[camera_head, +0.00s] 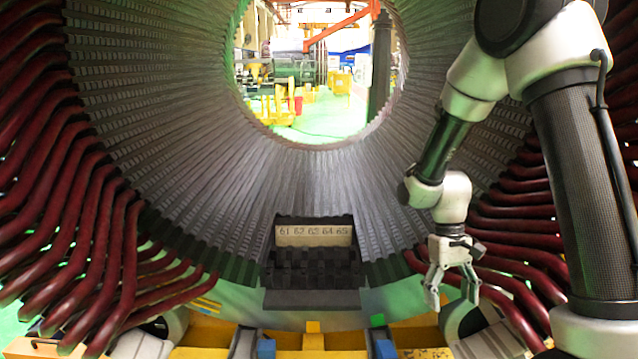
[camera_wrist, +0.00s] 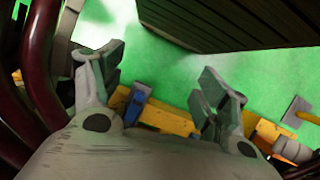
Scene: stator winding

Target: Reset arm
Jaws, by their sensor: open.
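My gripper (camera_head: 452,288) hangs from the arm at the right of the head view, fingers pointing down. It is open, with nothing between its fingers. In the wrist view my gripper (camera_wrist: 165,88) shows two grey fingers spread apart, with green floor and a yellow beam behind them. In the head view it is in front of the dark red coil bars at the right and to the right of the numbered block (camera_head: 313,236), apart from it.
The large ribbed stator ring (camera_head: 180,120) surrounds the view. Dark red coil bars (camera_head: 75,220) bend out at the left, and more coil bars (camera_head: 515,240) at the right. A yellow frame (camera_head: 330,341) with blue blocks lies below. The central opening looks clear.

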